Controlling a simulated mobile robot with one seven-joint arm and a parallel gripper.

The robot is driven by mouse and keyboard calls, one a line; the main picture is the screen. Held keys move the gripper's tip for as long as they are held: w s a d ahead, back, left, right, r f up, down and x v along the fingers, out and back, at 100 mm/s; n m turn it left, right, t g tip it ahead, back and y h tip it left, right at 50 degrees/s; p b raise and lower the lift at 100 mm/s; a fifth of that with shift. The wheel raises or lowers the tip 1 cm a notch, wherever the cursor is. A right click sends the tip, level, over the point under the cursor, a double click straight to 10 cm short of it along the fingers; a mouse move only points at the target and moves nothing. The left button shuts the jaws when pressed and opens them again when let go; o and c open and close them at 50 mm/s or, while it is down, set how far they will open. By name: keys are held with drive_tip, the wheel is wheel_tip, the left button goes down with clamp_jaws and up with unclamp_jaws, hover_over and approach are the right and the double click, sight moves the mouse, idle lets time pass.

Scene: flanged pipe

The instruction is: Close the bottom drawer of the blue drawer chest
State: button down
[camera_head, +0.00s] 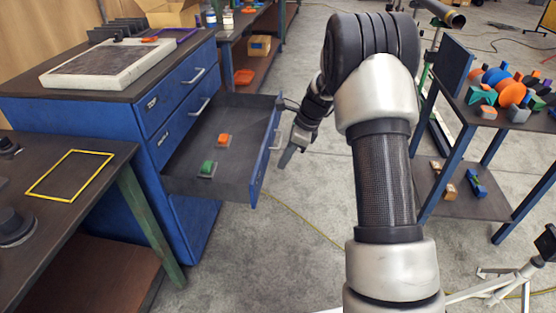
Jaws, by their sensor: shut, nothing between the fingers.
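The blue drawer chest (178,205) stands at the left. Its bottom drawer (258,165) is pulled far out toward the right, and its inside is in view. A small orange item (223,140) and a small green item (208,168) sit in the drawer. The upper drawers (187,80) are shut. My gripper (287,158) is just right of the open drawer's front, close to its handle (277,139). The fingers are shut with nothing between them. I cannot tell whether they touch the drawer front.
A table with a yellow frame (70,175) stands at the front left. A blue shelf with several coloured parts (505,90) is at the right. A tripod foot (500,280) is at the lower right. Grey floor (270,250) below the drawer is open, with a yellow cable.

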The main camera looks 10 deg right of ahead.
drive_tip(key=w+a+f+b, duration=0.2)
drive_tip(key=a+f+b, duration=0.1)
drive_tip(key=a+f, duration=0.3)
drive_tip(key=shift+a+f, duration=0.3)
drive_tip(key=shift+f, duration=0.35)
drive_tip(key=shift+w, duration=0.1)
